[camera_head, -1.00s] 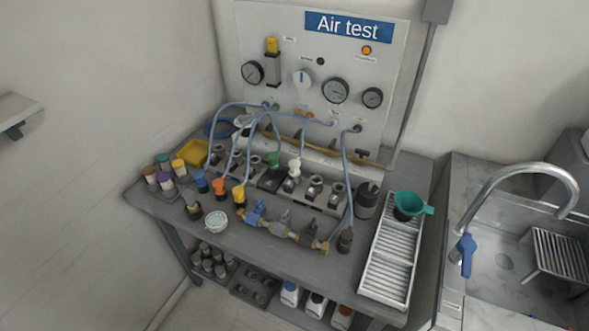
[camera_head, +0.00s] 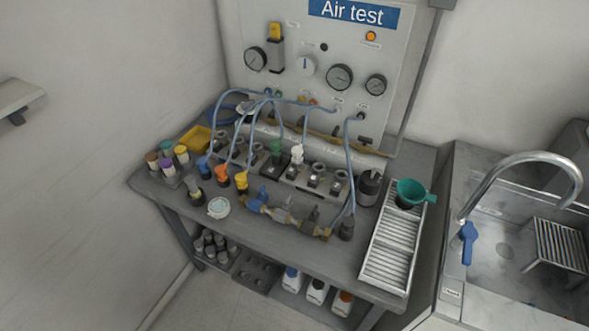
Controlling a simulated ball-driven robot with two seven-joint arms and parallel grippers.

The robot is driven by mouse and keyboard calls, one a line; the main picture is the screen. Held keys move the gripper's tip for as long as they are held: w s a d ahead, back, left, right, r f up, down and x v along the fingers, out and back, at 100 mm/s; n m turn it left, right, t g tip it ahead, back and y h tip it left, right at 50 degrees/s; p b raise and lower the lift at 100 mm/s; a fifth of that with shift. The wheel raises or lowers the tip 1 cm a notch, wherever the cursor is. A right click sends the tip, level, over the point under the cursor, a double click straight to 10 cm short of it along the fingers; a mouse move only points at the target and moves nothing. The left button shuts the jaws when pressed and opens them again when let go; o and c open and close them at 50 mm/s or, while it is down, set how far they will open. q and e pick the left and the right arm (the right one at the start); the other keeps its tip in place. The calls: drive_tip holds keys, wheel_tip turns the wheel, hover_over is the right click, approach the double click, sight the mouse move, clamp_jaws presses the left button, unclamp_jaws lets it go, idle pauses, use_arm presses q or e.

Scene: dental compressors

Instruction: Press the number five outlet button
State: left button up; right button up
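The grey Air test panel (camera_head: 300,38) stands against the wall at the back of the table. Its lower edge carries a row of outlets with blue hoses, including the rightmost outlet (camera_head: 361,116). On the table below is a metal manifold block (camera_head: 290,170) with several fittings, one with a green cap (camera_head: 276,149) and one with a white cap (camera_head: 297,154). Number labels are too small to read, so I cannot tell which part is the number five outlet button. Neither of my grippers is in view.
A sink (camera_head: 500,270) with a curved faucet (camera_head: 525,160) stands at the right. Bottles (camera_head: 317,291) sit on the lower shelf.

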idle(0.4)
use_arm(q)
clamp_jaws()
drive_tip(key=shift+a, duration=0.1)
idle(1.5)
